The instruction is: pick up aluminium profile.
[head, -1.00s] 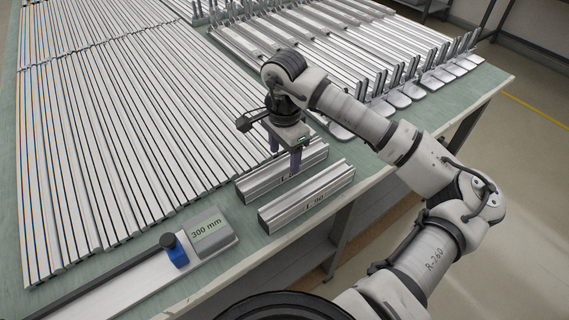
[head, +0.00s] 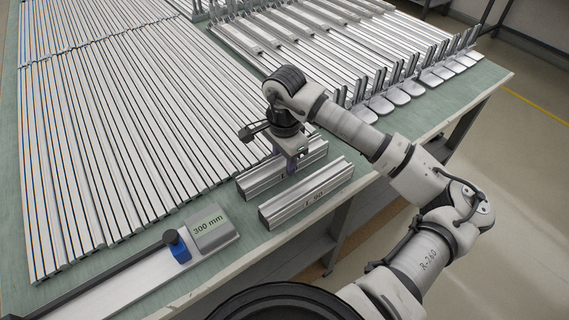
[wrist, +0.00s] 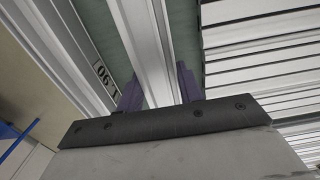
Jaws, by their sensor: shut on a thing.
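Two short aluminium profiles lie side by side near the table's front edge. My gripper (head: 292,163) points down and is shut on the farther profile (head: 257,181), which sits at the table surface; I cannot tell whether it is lifted. In the wrist view the held profile (wrist: 146,45) runs between the two purple fingers (wrist: 158,92). The fingers hide part of the held profile's marking.
Long aluminium profiles (head: 110,140) cover the left of the green table (head: 215,268). More profiles with upright brackets (head: 400,75) lie at the back right. A stop gauge marked "300 mm" (head: 208,226) with a blue clamp (head: 180,250) stands at front left.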

